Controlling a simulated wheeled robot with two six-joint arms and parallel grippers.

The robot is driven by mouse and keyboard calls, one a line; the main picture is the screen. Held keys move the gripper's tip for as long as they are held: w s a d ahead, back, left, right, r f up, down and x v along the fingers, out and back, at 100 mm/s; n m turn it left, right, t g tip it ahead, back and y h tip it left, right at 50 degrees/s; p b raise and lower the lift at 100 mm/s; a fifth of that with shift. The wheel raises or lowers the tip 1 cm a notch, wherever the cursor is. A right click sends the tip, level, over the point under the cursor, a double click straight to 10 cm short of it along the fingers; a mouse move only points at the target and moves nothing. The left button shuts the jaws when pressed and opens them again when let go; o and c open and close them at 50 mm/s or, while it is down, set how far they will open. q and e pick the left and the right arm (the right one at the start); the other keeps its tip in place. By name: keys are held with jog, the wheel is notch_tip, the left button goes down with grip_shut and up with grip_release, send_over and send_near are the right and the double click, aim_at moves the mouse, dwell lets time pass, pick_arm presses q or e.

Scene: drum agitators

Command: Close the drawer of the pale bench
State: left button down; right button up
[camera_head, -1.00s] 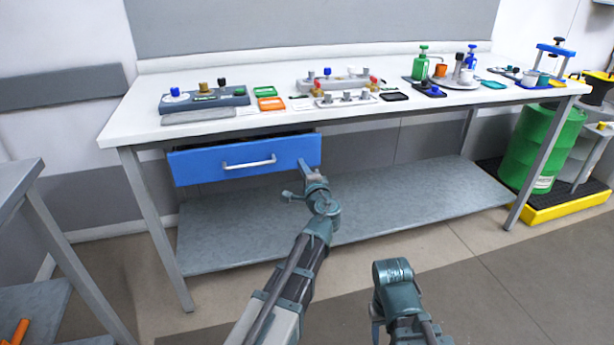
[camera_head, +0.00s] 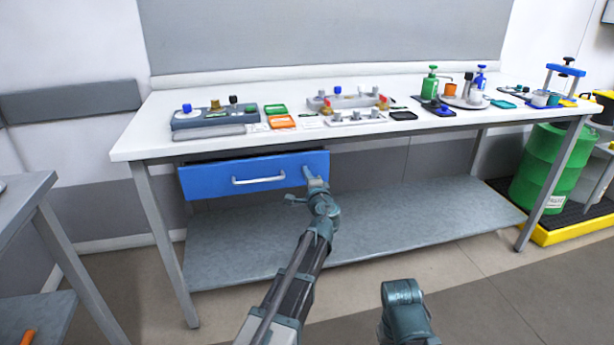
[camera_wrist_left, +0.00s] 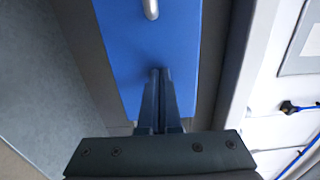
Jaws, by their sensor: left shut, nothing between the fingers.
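The pale bench (camera_head: 400,128) has a blue drawer (camera_head: 215,180) under its left part. The drawer stands out a little, with a dark gap above its front. Its silver handle (camera_head: 258,180) is on the middle of the front. My left gripper (camera_head: 309,174) is at the right part of the drawer front, to the right of the handle. In the left wrist view its shut, empty fingers (camera_wrist_left: 160,74) point at the blue front (camera_wrist_left: 150,45), at or very near its surface; exact contact cannot be told.
A lower shelf (camera_head: 420,215) runs under the bench. Devices and small trays stand on the top. A green drum (camera_head: 545,165) on a yellow-edged pallet is at the right. A grey table (camera_head: 25,190) is at the left. The floor in front is clear.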

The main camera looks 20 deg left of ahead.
pick_arm(q)
jog(key=x, duration=0.3)
jog(key=shift+w+a, duration=0.2)
jog(key=shift+w, duration=0.1)
jog(key=shift+w+a+r, duration=0.1)
jog(key=shift+w+a, duration=0.1)
jog(key=shift+w, duration=0.05)
jog(key=v, duration=1.4)
jog(key=shift+s+d, duration=0.3)
pick_arm(e)
jog(key=shift+s+d, duration=0.15)
jog(key=shift+d, duration=0.4)
